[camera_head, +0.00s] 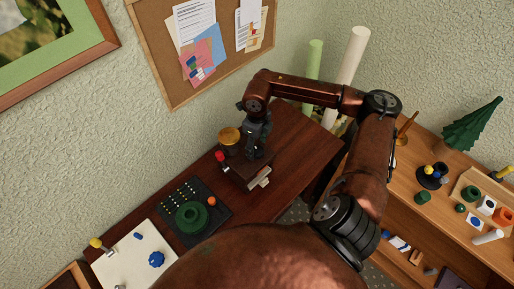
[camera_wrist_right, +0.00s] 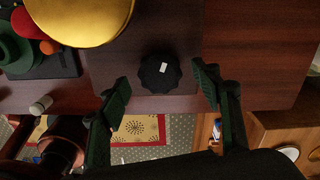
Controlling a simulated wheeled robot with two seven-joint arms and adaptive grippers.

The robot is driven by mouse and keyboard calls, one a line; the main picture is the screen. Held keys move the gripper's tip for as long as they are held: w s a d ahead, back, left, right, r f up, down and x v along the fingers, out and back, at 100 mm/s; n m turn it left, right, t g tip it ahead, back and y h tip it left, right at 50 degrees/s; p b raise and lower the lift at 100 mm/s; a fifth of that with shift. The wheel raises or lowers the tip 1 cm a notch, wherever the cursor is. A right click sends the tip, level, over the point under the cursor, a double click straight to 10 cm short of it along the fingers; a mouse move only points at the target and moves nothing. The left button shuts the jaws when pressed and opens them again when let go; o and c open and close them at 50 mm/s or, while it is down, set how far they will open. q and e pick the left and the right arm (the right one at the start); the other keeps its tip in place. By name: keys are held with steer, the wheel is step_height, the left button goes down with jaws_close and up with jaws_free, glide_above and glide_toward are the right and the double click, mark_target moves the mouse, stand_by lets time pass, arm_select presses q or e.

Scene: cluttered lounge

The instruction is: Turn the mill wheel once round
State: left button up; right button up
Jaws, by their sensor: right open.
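A dark scalloped wheel with a small white mark, apparently the mill wheel (camera_wrist_right: 160,73), sits on top of a brown box (camera_head: 236,176) on the dark wooden table. In the wrist view it lies between the two fingertips, with a gap on each side. My right gripper (camera_head: 256,152) points down over the box and hides the wheel in the head view. In the wrist view the same gripper (camera_wrist_right: 163,84) is open and empty. I cannot tell how far its tips are above the wheel. My left gripper is not in view.
A gold-topped round thing (camera_head: 229,137) and a red ball (camera_head: 219,156) stand close beside the box. A dark panel with a green round piece (camera_head: 192,216) and a white board (camera_head: 130,259) lie to the left. A wooden shelf (camera_head: 417,189) with small objects is at right.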

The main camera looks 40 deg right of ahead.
mark_target(257, 150)
step_height(257, 150, up, 10)
steer(key=shift+r, duration=0.2)
stand_by(0.6)
